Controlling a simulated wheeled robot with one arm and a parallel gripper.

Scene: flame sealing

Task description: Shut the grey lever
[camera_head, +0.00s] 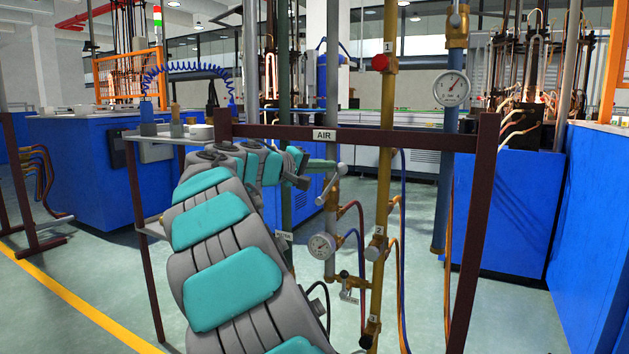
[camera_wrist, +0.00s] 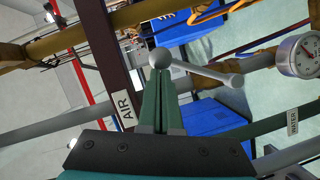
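The grey lever (camera_head: 331,186) sits on the brass valve of the vertical grey pipe, below the AIR sign (camera_head: 324,135). It is tilted, its upper end to the right and its lower end to the left, with a rounded knob. In the wrist view the lever (camera_wrist: 202,71) runs right from a round knob at the fingertips. My gripper (camera_head: 325,165) reaches in from the left at the lever's upper end. In the wrist view its green fingers (camera_wrist: 160,80) lie side by side and look shut. I cannot tell whether they touch the knob.
A dark red frame (camera_head: 410,138) crosses above and beside the valve. A yellow pipe (camera_head: 385,150) with a red knob (camera_head: 380,62) stands just right. A lower pressure gauge (camera_head: 321,246) sits below the lever; another gauge (camera_head: 451,88) is upper right. Hoses hang behind.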

